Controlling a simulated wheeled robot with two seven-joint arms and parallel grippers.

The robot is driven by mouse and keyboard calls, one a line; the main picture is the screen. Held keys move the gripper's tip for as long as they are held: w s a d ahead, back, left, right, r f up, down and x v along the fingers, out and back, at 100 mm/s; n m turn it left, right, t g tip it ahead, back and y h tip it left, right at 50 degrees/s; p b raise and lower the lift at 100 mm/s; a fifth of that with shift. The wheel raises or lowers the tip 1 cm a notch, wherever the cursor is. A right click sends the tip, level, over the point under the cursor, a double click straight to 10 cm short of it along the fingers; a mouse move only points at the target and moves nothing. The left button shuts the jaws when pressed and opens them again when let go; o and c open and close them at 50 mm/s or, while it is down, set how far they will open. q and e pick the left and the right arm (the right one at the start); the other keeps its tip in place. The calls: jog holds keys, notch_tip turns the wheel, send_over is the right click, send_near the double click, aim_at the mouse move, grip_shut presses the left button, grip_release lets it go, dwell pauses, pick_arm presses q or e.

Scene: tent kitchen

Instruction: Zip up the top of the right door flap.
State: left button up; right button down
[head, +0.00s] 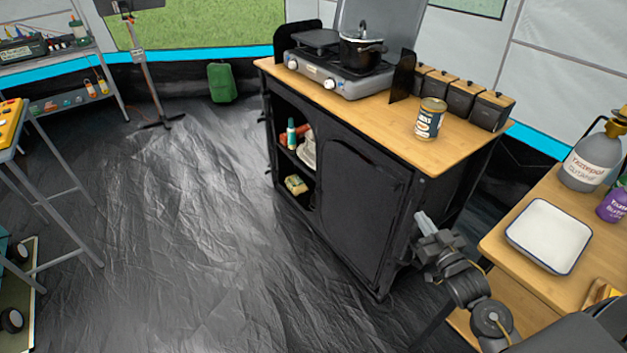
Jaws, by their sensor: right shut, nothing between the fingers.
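The black fabric cabinet (450,190) stands in the middle of the head view under a wooden top. Its right door flap (362,215) hangs over the right half of the front, with an arched seam along its top. I cannot make out the zipper pull or how far the zip is closed. My right gripper (422,219) is shut and empty, near the cabinet's right front corner, to the right of the flap. I cannot tell whether it touches the cabinet. My left gripper is not in view.
The left compartment is open, showing shelved items (296,185). A stove (338,75) with a pot (361,48), a can (429,118) and dark canisters (463,98) stand on top. A side table with a white tray (549,235) is right. The floor (190,230) in front is clear.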

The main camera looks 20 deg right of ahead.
send_near(395, 187)
jog(key=w+r, duration=0.3)
jog(key=r, duration=0.1)
jog(key=shift+w+f, duration=1.5)
jog(key=shift+w, duration=0.2)
